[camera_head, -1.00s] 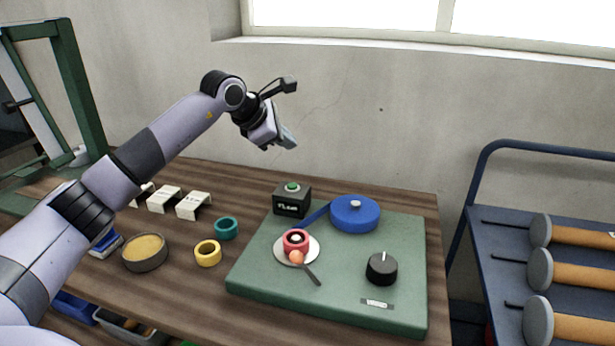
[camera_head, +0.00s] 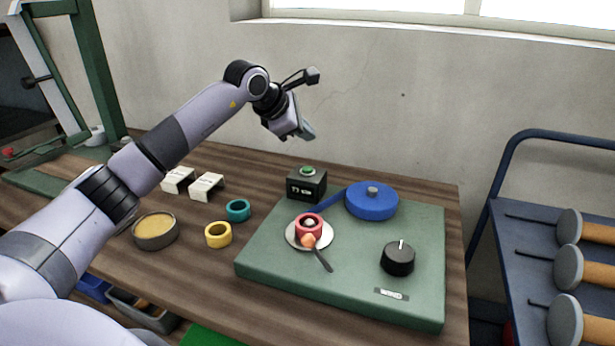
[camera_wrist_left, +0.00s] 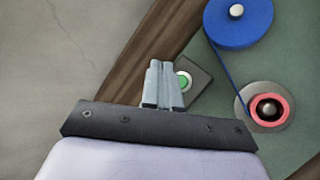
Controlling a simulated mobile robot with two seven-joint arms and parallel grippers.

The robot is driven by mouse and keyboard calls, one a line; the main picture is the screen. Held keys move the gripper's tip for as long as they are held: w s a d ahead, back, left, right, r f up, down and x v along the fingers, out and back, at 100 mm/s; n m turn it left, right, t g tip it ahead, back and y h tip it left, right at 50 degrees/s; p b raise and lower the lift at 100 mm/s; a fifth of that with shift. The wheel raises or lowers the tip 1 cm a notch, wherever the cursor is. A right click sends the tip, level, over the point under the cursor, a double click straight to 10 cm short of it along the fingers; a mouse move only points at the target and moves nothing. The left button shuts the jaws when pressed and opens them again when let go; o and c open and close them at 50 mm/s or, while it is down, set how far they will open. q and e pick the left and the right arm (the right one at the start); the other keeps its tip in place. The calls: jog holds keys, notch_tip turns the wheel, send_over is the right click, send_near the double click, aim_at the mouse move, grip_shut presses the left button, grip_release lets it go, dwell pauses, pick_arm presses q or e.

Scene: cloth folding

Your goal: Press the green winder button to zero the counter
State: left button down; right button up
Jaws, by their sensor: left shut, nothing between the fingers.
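The green button (camera_head: 308,170) sits on top of a small black counter box (camera_head: 306,187) with a white display on its front, at the back left of the green winder base (camera_head: 262,262). My left gripper (camera_head: 306,133) is above the button and apart from it, with its fingers shut and empty. In the left wrist view the closed fingers (camera_wrist_left: 162,84) show just left of the green button (camera_wrist_left: 183,82) and cover part of the box. My right gripper is not in view.
On the base are a blue spool (camera_head: 371,203), a red ring (camera_head: 308,226) on a metal disc with a lever, and a black knob (camera_head: 398,259). Teal (camera_head: 237,210) and yellow (camera_head: 218,234) rings lie left. A blue cart (camera_head: 530,250) stands right.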

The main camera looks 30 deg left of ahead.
aim_at(305, 170)
pick_arm(q)
notch_tip(305, 170, down, 4)
jog(key=shift+r+b, duration=0.1)
jog(key=shift+b, duration=1.05)
jog(key=shift+f, duration=0.35)
jog(key=shift+f+b, duration=0.4)
jog(key=shift+f, duration=0.05)
dwell(0.4)
jog(key=shift+f, duration=0.4)
